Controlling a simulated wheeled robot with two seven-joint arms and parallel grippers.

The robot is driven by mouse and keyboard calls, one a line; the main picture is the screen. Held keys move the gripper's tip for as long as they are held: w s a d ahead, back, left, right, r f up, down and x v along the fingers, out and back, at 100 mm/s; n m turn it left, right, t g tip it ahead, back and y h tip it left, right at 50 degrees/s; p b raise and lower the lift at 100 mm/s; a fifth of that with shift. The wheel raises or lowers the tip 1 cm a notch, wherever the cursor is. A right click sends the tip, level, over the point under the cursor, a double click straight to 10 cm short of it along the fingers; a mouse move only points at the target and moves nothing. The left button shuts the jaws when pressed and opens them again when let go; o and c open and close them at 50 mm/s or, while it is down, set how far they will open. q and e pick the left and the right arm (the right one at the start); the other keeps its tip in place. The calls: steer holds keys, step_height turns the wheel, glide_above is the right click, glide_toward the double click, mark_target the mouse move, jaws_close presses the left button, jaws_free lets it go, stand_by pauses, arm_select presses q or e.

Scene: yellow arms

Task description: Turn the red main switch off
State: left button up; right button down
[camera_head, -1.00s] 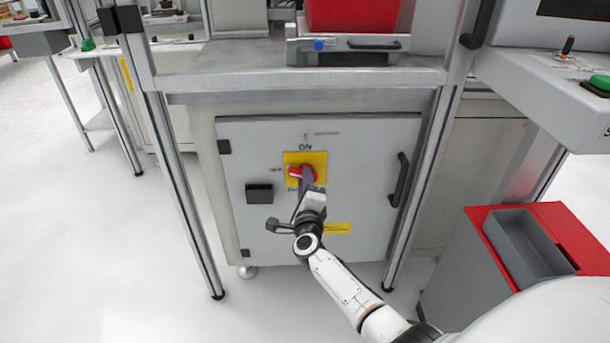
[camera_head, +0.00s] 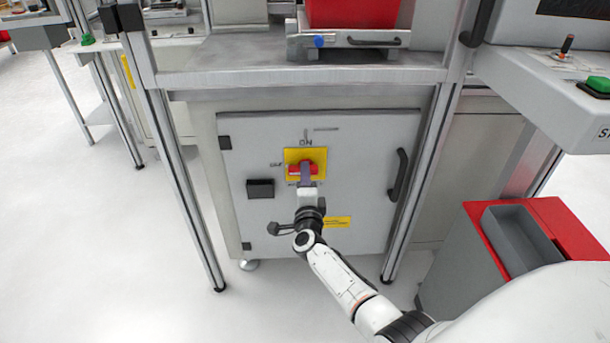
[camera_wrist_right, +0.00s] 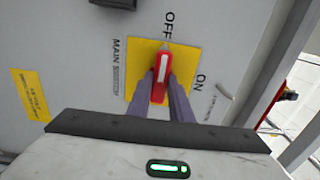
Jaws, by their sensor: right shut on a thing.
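The red main switch (camera_head: 296,169) sits on a yellow square plate (camera_head: 291,156) on the grey cabinet door. In the head view its handle lies about level, with ON printed above and OFF at the left. In the right wrist view the red handle (camera_wrist_right: 163,65) points up towards the OFF lettering, with ON off to the right. My right gripper (camera_head: 306,171) is shut on the handle, with one purple-grey finger on each side of it. My left gripper is not in view.
The cabinet door has a black handle (camera_head: 399,176) at right and a small black box (camera_head: 260,189) at left. A worktop (camera_head: 220,65) overhangs it, with metal posts on both sides. A grey bin with a red top (camera_head: 570,229) stands at right. Floor at left is clear.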

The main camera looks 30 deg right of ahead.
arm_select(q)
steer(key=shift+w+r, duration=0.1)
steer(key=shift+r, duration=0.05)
arm_select(e)
steer(key=c, duration=1.6)
jaws_free()
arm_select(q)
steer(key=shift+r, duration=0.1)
